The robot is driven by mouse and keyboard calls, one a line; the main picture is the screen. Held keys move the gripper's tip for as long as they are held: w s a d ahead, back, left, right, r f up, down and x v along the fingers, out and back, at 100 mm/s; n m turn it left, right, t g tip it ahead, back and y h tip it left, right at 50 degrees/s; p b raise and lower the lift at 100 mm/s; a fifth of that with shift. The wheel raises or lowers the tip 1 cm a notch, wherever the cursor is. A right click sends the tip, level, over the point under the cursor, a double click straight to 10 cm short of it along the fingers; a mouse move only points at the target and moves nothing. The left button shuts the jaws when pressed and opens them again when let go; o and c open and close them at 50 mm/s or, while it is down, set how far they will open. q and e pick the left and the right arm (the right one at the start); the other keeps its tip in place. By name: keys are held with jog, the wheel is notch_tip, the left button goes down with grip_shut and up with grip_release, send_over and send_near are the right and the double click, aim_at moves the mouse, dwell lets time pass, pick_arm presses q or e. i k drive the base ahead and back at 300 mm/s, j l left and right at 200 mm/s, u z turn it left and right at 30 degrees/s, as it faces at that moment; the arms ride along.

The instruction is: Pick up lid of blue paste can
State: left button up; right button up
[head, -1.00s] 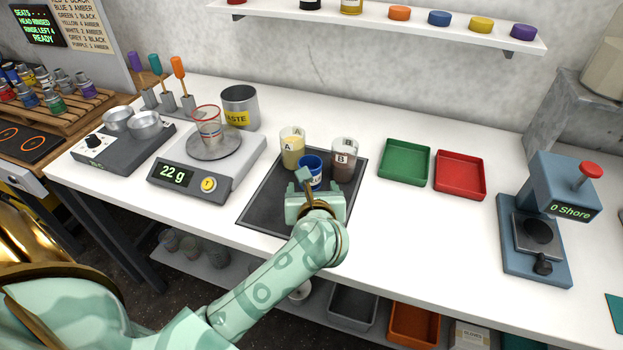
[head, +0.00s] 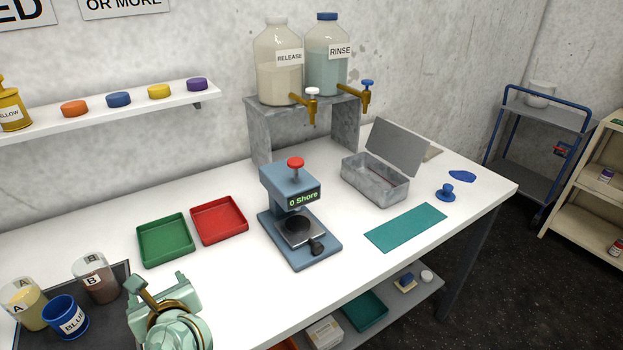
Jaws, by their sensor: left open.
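The blue can (head: 65,319), with a white label reading BLUE, stands open-topped at the lower left on the dark mat. A round blue lid-like disc (head: 118,99) lies on the wall shelf between an orange and a yellow one. My left gripper (head: 148,290) is at the bottom left, to the right of the blue can and apart from it. It is open and nothing shows between its fingers. My wrist hides part of the gripper and the mat. My right gripper is not in view.
Cups A (head: 22,303) and B (head: 97,279) stand beside the blue can. Green (head: 165,240) and red (head: 219,221) trays, a Shore gauge (head: 298,222), a metal box (head: 376,180) and a teal mat (head: 405,227) share the bench. The shelf (head: 40,130) runs along the wall.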

aim_at(445, 195)
jog(key=z, duration=0.95)
jog(key=k+l, duration=0.2)
